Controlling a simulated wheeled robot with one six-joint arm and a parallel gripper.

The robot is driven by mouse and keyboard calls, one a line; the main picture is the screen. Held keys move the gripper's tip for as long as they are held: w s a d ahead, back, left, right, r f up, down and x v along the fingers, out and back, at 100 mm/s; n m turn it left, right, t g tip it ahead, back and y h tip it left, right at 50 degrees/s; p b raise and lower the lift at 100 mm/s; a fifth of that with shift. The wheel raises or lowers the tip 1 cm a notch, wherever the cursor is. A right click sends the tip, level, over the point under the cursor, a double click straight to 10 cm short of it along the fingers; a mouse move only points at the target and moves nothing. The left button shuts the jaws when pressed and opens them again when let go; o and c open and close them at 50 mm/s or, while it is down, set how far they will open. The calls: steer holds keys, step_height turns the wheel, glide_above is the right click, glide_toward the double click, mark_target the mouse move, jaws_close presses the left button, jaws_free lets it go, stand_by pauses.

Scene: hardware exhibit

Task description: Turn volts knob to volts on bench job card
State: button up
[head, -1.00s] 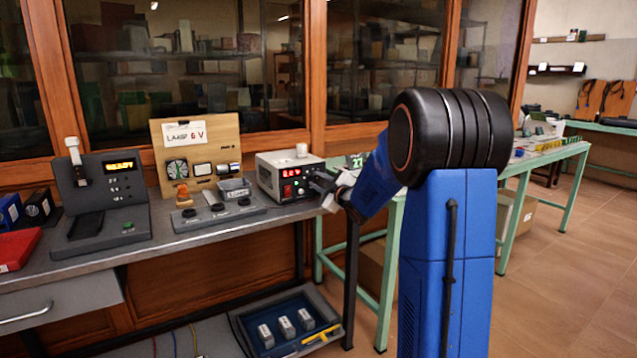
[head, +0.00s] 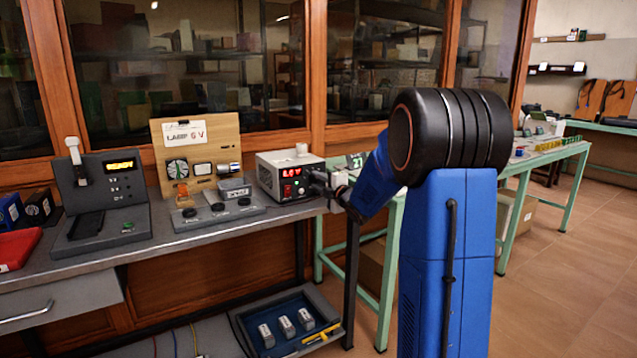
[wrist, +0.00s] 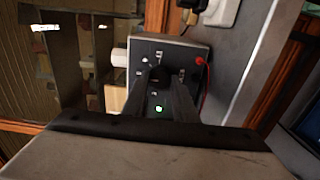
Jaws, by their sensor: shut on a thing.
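The grey power supply (head: 284,177) stands on the bench with a red lit display (head: 293,174), its digits too small to read surely. My gripper (head: 317,183) is at the right part of its front. In the wrist view my gripper (wrist: 160,84) is shut on a black knob (wrist: 159,76) on the panel, one finger on each side. The knob's pointer and label are hidden or too small to read. The job card (head: 185,132) on the wooden board reads "LAMP 6 V".
A grey unit with black knobs (head: 218,213) sits in front of the wooden board (head: 222,146). A dark device with a yellow display (head: 100,190) stands at the left. A red lead (wrist: 204,80) hangs beside the panel.

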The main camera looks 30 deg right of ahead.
stand_by(0.4)
steer(key=o, duration=1)
steer(key=shift+o, duration=0.2)
steer(key=shift+s, duration=0.1)
steer(key=s, duration=1.7)
steer(key=shift+d, duration=0.25)
steer(key=shift+s, duration=0.1)
